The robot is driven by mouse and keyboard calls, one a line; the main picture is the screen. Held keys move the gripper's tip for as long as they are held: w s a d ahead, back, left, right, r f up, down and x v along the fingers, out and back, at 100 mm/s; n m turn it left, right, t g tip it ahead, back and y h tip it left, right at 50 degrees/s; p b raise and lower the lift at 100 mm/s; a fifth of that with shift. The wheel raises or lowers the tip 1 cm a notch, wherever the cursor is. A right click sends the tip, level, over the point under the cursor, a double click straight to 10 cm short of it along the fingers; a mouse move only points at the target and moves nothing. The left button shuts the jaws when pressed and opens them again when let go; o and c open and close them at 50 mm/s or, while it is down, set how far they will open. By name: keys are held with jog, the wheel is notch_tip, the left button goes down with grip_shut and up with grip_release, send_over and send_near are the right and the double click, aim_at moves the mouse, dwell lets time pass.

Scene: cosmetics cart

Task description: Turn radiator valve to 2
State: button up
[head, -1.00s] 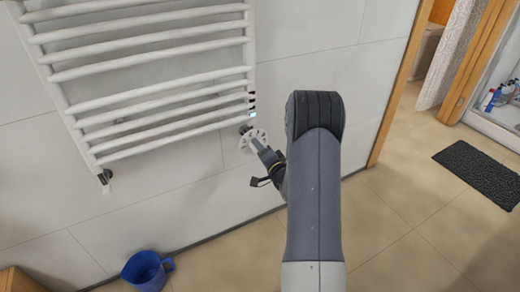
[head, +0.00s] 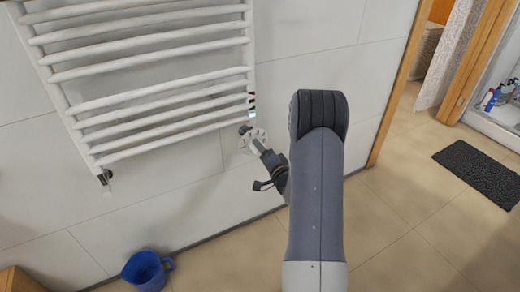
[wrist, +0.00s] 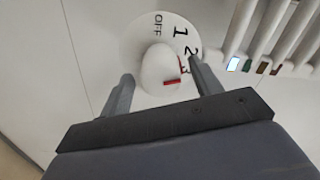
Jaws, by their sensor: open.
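The radiator valve is a white round dial (wrist: 135,38) with a white knob (wrist: 160,66) at its middle. In the wrist view the dial reads OFF, 1, 2 and a partly hidden 3. A red mark (wrist: 173,82) on the knob lies near the 3, on the side towards my gripper. My gripper (wrist: 158,70) is open, with one finger on each side of the knob. I cannot tell whether either finger touches it. In the head view the valve dial (head: 252,139) is at the radiator's lower right, with my gripper in front of it.
The white towel radiator (head: 150,75) hangs on the tiled wall just left of the valve. A dark mat (head: 480,172) lies at the right. Floor between is clear.

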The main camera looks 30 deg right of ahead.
jog(key=s+p, duration=0.1)
jog(key=s, duration=0.8)
jog(key=shift+d, duration=0.15)
jog(key=w, duration=0.3)
jog(key=w+b, duration=0.1)
jog(key=w, duration=0.6)
jog(key=shift+w+a+b, duration=0.25)
jog(key=shift+w+b, duration=0.05)
jog(key=shift+w, duration=0.05)
